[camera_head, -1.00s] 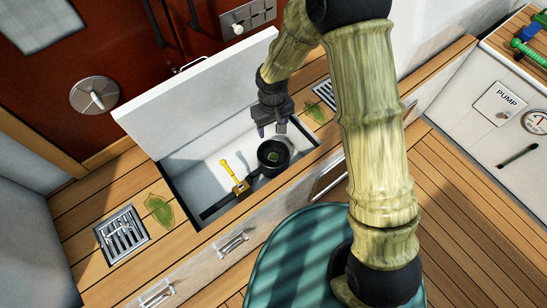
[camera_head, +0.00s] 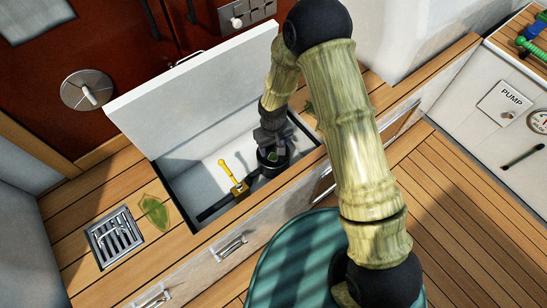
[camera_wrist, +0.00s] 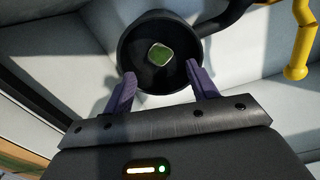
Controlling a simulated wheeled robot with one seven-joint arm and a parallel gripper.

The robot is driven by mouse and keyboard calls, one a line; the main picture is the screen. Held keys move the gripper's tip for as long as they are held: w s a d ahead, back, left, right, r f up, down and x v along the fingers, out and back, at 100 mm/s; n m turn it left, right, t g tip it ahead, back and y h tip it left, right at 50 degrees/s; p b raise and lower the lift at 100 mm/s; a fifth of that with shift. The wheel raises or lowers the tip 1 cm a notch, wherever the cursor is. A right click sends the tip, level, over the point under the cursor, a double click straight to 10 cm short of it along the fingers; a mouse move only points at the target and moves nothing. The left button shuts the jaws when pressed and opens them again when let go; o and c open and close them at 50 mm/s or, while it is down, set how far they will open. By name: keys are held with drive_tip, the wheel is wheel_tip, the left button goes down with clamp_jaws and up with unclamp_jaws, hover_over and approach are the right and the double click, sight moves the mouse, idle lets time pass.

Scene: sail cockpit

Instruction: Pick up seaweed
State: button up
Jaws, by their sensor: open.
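A flat green leaf-like piece of seaweed (camera_head: 153,211) lies on the wooden bench at left, beside a drain grate. Another green piece (camera_head: 308,106) shows partly behind my arm, right of the open locker. A small green piece (camera_wrist: 160,54) sits inside a round black cup (camera_wrist: 127,48) in the locker; I cannot tell if it is seaweed. My gripper (camera_wrist: 160,80) is open, its two purple fingers at the cup's near rim, one each side, with nothing between them. In the head view my gripper (camera_head: 271,150) is down inside the locker over the cup.
The locker's white lid (camera_head: 175,95) stands open behind the arm. A yellow-handled tool (camera_head: 232,178) stands left of the cup. The drain grate (camera_head: 114,237) is at left. The locker's walls enclose the gripper; the wooden floor at right is clear.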

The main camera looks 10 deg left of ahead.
sight(274, 155)
wheel_tip(274, 155, down, 5)
drive_tip(key=shift+s+d+f+b, duration=0.1)
drive_tip(key=shift+s+b, duration=0.05)
drive_tip(key=shift+b, duration=0.9)
drive_tip(key=c, duration=1.1)
drive_tip(key=shift+o, duration=0.2)
wheel_tip(274, 155, up, 10)
drive_tip(key=p, duration=0.3)
